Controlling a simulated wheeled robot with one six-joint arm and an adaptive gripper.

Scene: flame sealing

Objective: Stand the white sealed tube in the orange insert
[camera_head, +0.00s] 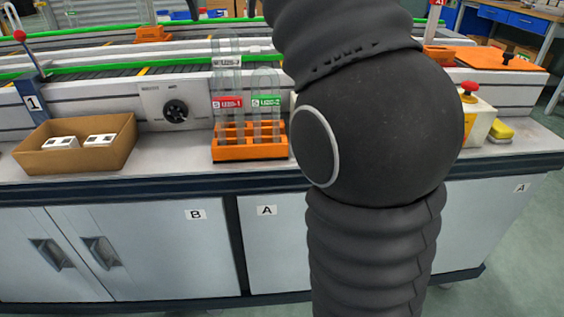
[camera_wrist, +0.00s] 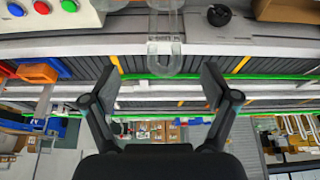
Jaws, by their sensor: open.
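The clear tube with the white label (camera_head: 228,62) is upright in the head view, above and behind the other tubes. Its lower end overlaps them, so I cannot tell whether it is seated in the orange insert (camera_head: 249,152). The red-labelled tube (camera_head: 227,103) and the green-labelled tube (camera_head: 265,102) stand in the insert. In the wrist view my gripper (camera_wrist: 161,82) is open, its two dark fingers wide apart. A clear tube (camera_wrist: 163,50) shows between and beyond the fingertips, apart from both. Its label is not readable there.
A brown box (camera_head: 75,145) with white items stands left on the bench. My arm hides the bench right of the insert.

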